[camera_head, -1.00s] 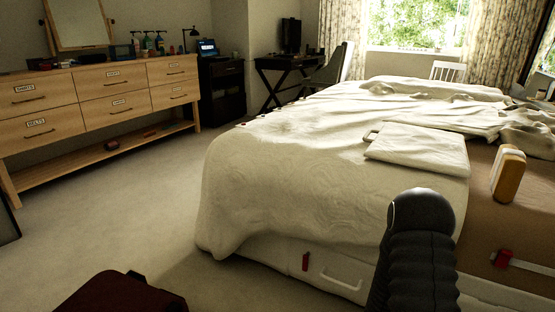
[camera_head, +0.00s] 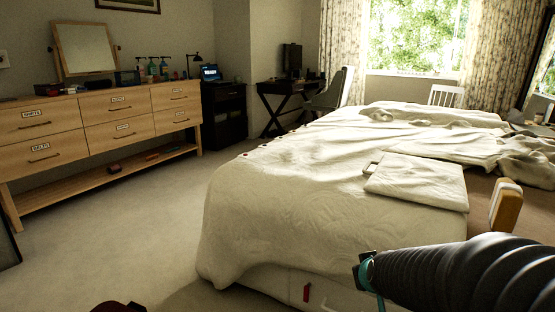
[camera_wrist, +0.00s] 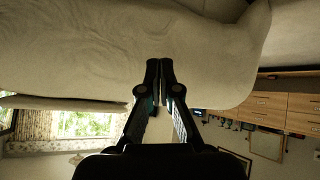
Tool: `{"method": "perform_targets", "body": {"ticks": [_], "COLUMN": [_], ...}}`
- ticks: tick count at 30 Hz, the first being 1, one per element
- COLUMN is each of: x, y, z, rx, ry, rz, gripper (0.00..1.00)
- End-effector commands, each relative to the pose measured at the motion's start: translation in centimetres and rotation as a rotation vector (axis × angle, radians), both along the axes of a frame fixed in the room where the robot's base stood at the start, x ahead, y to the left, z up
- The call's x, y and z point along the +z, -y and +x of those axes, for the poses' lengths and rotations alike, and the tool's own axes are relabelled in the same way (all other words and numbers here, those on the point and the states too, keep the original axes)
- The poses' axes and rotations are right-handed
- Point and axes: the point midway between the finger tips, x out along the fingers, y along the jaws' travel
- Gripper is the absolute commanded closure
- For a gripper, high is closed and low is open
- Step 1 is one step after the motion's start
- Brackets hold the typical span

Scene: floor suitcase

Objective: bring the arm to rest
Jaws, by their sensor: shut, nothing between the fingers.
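My gripper (camera_wrist: 160,75) shows in the wrist view with its two black fingers together, shut and empty. The wrist view is turned upside down, with the bed cover behind the fingertips. In the head view my dark ribbed arm reaches in from the lower right, in front of the near end of the bed (camera_head: 270,215). A teal band shows near its left end. The fingers cannot be made out clearly in the head view.
A wooden dresser (camera_head: 84,125) stands at the left, with a mirror and bottles on top. A folded white cloth (camera_head: 418,182) and a wood-and-white block (camera_head: 506,207) lie on the bed. A dark red suitcase edge (camera_head: 120,308) shows at the bottom. Carpet (camera_head: 125,215) between is clear.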

Motion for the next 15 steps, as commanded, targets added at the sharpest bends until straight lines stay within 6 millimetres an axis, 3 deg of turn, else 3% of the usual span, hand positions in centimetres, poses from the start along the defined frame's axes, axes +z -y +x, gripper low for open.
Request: {"method": "perform_targets", "body": {"ticks": [1, 6, 15], "x": [1.7, 4.9, 8.5], "y": [-0.7, -2.5, -4.3], "z": [-1.4, -6.8, -17.3], "rx": [0.004, 0.001, -0.041], "ry": [-0.010, -0.086, -0.224], "rz": [0.017, 0.071, 0.128], "gripper": [1.00, 1.00, 1.00]}}
